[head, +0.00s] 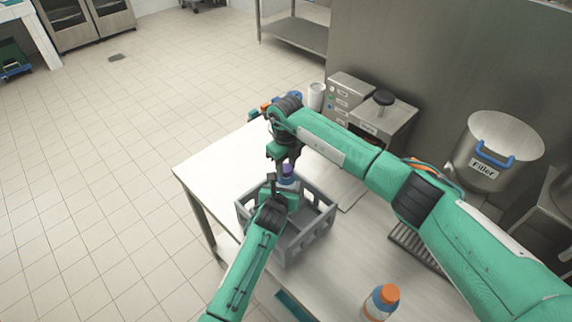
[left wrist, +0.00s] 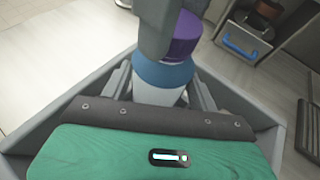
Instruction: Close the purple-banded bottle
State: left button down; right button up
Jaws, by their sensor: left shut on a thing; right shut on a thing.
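The purple-banded bottle (left wrist: 158,92) stands upright in the grey crate (head: 316,232), with a pale body, a blue shoulder and a purple cap (left wrist: 183,48) at its top. In the head view the bottle (head: 287,181) is mostly hidden by my arms. My left gripper (head: 274,190) is shut on the bottle's body, one finger on each side in the left wrist view. My right gripper (head: 284,160) comes down from above and is shut on the purple cap; its fingers (left wrist: 158,28) hide part of the cap. I cannot tell whether the cap is fully seated.
An orange-capped bottle (head: 381,302) stands near the table's front right. Grey machines (head: 383,122) and a white cup (head: 316,96) are at the back. A steel filler pot (head: 492,160) stands at the right. The table's left part (head: 215,168) is clear.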

jog(key=o, duration=1.1)
jog(key=shift+o, duration=0.2)
notch_tip(320, 180, up, 12)
pick_arm(q)
jog(key=shift+c, duration=1.5)
grip_release()
jog(key=shift+s, duration=0.1)
